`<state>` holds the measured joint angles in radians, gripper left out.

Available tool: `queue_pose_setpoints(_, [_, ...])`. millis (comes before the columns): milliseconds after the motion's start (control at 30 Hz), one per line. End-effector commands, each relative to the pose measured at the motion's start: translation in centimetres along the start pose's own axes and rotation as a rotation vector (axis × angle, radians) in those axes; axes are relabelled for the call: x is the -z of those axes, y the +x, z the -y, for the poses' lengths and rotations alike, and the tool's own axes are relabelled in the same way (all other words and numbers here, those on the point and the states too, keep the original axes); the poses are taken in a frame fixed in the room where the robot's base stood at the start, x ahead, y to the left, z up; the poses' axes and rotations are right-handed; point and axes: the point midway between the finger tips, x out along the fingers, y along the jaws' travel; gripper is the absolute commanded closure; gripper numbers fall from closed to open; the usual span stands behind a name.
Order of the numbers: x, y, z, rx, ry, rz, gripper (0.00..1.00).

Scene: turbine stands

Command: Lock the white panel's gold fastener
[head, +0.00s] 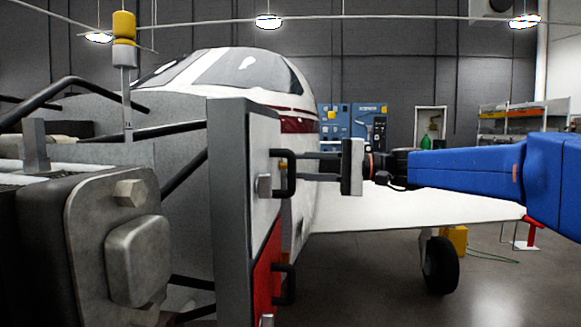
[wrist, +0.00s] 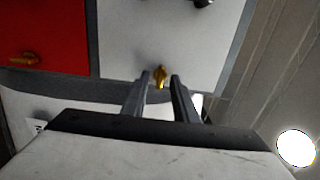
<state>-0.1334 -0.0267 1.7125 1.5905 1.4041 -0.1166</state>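The white panel (wrist: 165,38) fills the upper middle of the wrist view. In the head view the white panel (head: 261,150) is seen nearly edge-on. Its gold fastener (wrist: 161,72) sits near the panel's lower edge in the wrist view, its long side roughly upright in the picture. My gripper (wrist: 161,80) is open, with one finger on each side of the fastener as seen there. I cannot tell whether either finger touches it. In the head view my gripper (head: 302,165) reaches leftward to the panel, by a black handle.
A red panel (wrist: 45,35) with its own gold fastener (wrist: 23,59), lying sideways in the picture, adjoins the white one. In the head view the red panel (head: 265,278) is below. A black handle (head: 289,173) stands out from the white panel. An aircraft (head: 235,75) stands behind.

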Motion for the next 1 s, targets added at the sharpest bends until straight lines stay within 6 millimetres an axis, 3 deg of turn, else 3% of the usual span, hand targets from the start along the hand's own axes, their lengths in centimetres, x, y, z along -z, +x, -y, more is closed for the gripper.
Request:
queue_pose_setpoints(200, [-0.02,0.93,0.01,0.000,0.000,0.001,0.73])
queue_pose_setpoints(667, [-0.01,1.00,0.01,0.000,0.000,0.000,0.73])
queue_pose_setpoints(767, [-0.01,1.00,0.01,0.000,0.000,0.000,0.97])
queue_pose_setpoints(1000, [-0.01,1.00,0.00,0.000,0.038,0.000,1.00])
